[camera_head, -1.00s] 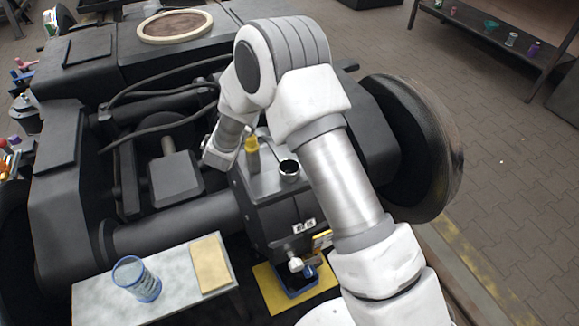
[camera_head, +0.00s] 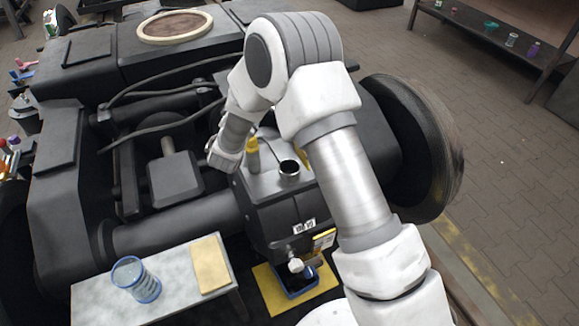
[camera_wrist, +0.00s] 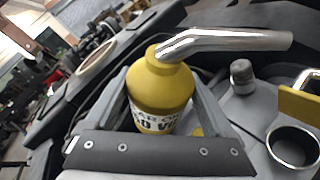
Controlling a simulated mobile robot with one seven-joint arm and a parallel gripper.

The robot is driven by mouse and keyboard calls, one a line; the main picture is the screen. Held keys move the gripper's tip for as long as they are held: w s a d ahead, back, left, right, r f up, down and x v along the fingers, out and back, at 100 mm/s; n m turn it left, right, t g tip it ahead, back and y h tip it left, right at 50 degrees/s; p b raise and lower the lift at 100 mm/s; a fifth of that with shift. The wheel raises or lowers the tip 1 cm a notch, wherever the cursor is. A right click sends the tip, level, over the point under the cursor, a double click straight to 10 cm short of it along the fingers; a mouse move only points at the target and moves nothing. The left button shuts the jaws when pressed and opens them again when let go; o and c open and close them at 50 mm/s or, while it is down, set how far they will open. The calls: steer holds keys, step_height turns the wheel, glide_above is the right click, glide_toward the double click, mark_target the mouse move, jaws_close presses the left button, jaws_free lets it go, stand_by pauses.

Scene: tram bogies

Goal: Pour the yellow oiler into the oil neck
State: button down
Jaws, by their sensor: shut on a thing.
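The yellow oiler (camera_wrist: 160,90) has a long bent silver spout and shows large in the wrist view. My gripper (camera_wrist: 160,115) is shut around its body, one finger on each side. The spout points right, with its tip above and apart from the dark open oil neck (camera_wrist: 293,150). In the head view the oiler (camera_head: 252,152) is a small yellow shape just right of my gripper, over the grey box. The oil neck (camera_head: 289,168) is a round dark opening on the box top. My fingertips are hidden in the head view. No oil stream is visible.
A grey-capped fitting (camera_wrist: 242,76) and a yellow part (camera_wrist: 300,104) stand near the neck. A grey side table (camera_head: 185,292) holds a blue-rimmed clear cup (camera_head: 137,280) and a tan cloth (camera_head: 210,265). A blue tray (camera_head: 296,287) sits below the box. Dark hoses cross the bogie.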

steer(key=shift+s+d+f+m+t+b, duration=0.15)
steer(key=shift+f+m+t+b, duration=0.2)
steer(key=shift+m+b, duration=0.4)
steer(key=shift+d+f+m+t+b, duration=0.15)
steer(key=shift+m+t+b, duration=0.3)
steer(key=shift+m+b, duration=0.3)
stand_by(3.0)
steer(key=shift+r+m+t, duration=0.25)
steer(key=shift+m+t, duration=0.05)
steer(key=shift+m, duration=0.2)
stand_by(3.0)
